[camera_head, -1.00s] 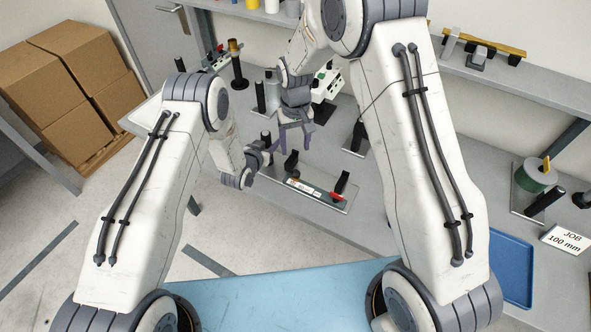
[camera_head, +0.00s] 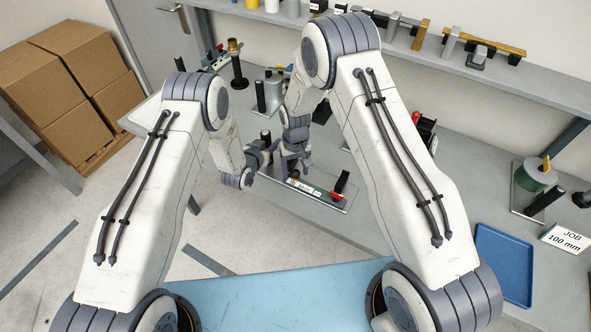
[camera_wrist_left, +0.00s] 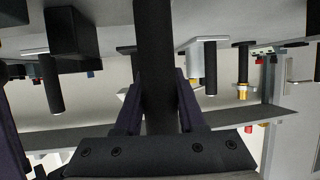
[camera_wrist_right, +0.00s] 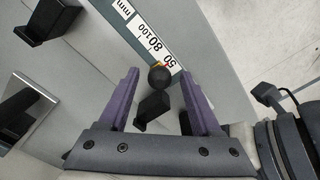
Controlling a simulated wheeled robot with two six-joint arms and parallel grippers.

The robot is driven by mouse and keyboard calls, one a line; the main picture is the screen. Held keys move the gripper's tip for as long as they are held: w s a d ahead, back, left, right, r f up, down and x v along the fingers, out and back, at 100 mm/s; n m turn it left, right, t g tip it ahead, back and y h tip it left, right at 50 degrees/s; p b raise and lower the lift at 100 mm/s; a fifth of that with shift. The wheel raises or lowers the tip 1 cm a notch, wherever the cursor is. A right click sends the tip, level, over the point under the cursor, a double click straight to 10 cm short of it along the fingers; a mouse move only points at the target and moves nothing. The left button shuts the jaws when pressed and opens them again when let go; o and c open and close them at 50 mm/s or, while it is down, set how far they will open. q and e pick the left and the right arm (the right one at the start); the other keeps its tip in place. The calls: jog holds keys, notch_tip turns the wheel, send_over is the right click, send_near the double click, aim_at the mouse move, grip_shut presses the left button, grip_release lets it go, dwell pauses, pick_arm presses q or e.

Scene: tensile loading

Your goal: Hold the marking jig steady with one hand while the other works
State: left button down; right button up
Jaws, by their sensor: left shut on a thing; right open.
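The marking jig (camera_head: 318,190) is a flat grey plate on the bench with a white scale strip and a red part near its right end. The strip (camera_wrist_right: 153,43) reads 50, 80, 100 mm in the right wrist view. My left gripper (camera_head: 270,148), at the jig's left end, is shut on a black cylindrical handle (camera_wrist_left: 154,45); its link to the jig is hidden. My right gripper (camera_head: 296,167) is open, low over the jig's left part. A black ball-topped part (camera_wrist_right: 159,77) and a black block (camera_wrist_right: 152,106) show between its fingers (camera_wrist_right: 158,92), apart from both.
A blue tray (camera_head: 504,265) and a JOB 100 mm card (camera_head: 566,238) lie at the right of the bench. Black-handled items stand behind the jig, below a shelf (camera_head: 480,70). My right arm hides part of the bench.

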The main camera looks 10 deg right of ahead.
grip_shut()
dwell(1.4)
